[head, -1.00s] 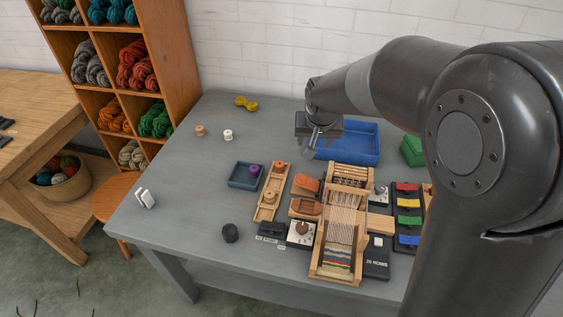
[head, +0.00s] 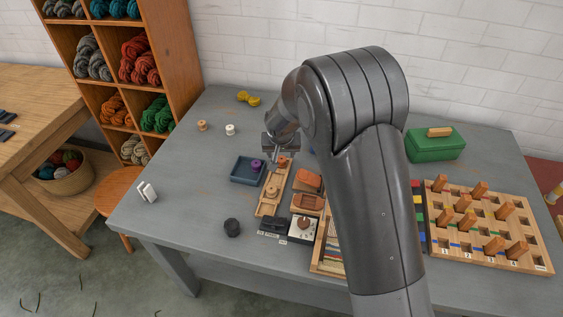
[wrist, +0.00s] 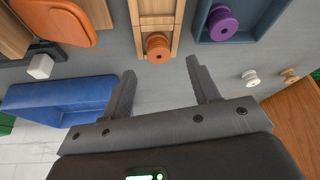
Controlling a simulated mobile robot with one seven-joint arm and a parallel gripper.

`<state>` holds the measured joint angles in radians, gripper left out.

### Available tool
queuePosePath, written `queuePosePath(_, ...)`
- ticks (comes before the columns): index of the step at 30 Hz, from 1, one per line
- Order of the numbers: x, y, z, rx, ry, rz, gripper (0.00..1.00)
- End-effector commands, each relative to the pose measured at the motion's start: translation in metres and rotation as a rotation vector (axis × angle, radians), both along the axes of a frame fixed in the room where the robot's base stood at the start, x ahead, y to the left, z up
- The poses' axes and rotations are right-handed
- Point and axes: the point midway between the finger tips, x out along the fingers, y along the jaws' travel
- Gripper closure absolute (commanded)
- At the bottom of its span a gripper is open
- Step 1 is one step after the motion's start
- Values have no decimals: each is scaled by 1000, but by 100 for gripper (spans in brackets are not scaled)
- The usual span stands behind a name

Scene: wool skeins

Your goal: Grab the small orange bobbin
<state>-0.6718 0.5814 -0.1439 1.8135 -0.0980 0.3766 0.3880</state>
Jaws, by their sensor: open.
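The small orange bobbin (head: 282,162) sits at the far end of a narrow wooden rack (head: 267,207) on the grey table. In the wrist view the orange bobbin (wrist: 158,47) is at the upper middle, just beyond my fingertips and roughly centred between them. My gripper (wrist: 160,66) is open, with nothing between its fingers. In the head view my gripper (head: 280,146) is behind the bobbin, and its fingers are not clear there.
A blue-grey tray (head: 236,179) with a purple bobbin (head: 256,165) stands left of the rack. Orange-brown shuttles (head: 307,181) lie to its right. A blue bin (wrist: 50,98) is left in the wrist view. White (head: 230,129) and tan (head: 202,125) spools stand farther back.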

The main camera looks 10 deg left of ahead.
Motion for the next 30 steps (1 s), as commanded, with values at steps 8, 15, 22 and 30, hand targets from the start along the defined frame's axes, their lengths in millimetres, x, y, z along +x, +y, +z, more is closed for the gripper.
queuePosePath(8,16,1,-30,-1,3,-1,45)
queuePosePath(15,22,4,-47,-1,2,0,45)
queuePosePath(22,22,4,-46,0,1,0,47)
queuePosePath(30,22,4,-46,0,1,0,69)
